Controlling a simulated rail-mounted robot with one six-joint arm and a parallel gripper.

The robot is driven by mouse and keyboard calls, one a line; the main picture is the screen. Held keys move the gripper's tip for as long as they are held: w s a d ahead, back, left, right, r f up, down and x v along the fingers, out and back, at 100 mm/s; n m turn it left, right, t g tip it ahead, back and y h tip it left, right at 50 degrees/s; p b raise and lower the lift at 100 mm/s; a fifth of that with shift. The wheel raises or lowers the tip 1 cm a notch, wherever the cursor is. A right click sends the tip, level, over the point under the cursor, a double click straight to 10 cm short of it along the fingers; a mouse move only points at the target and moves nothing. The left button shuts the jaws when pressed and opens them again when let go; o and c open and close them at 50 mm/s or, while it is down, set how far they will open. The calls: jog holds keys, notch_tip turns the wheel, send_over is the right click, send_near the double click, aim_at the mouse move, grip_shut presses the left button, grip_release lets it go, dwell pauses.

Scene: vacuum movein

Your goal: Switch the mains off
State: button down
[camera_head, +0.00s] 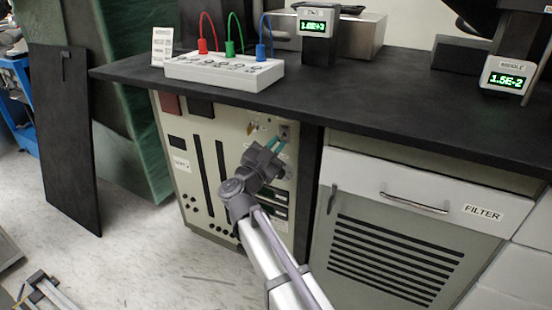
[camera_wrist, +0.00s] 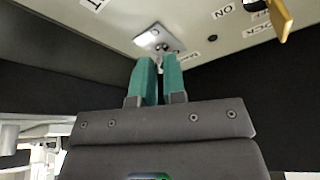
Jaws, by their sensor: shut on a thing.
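The mains switch (camera_head: 285,131) is a small toggle on a metal plate near the top right of the cream cabinet panel. In the wrist view the switch plate (camera_wrist: 155,37) is just ahead of my fingertips. My gripper (camera_head: 279,142) reaches up to the switch from below. In the wrist view the green fingers of my gripper (camera_wrist: 159,60) are nearly together, shut on the switch's small lever. The fingers hide most of the lever, so its position is hard to tell.
A yellow key-like handle (camera_head: 252,127) sits left of the switch; it also shows in the wrist view (camera_wrist: 279,18), near "ON" and "LOCK" labels. The dark worktop (camera_head: 370,95) overhangs the panel. A grey filter cabinet (camera_head: 395,250) with a handle stands to the right.

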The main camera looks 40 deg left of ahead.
jog(key=shift+w+f+t+b, duration=0.15)
jog(key=shift+f+t+b, duration=0.4)
jog(key=shift+t+b, duration=0.4)
jog(key=shift+b, duration=0.45)
jog(key=shift+r, duration=0.15)
jog(key=c, duration=1.2)
grip_release()
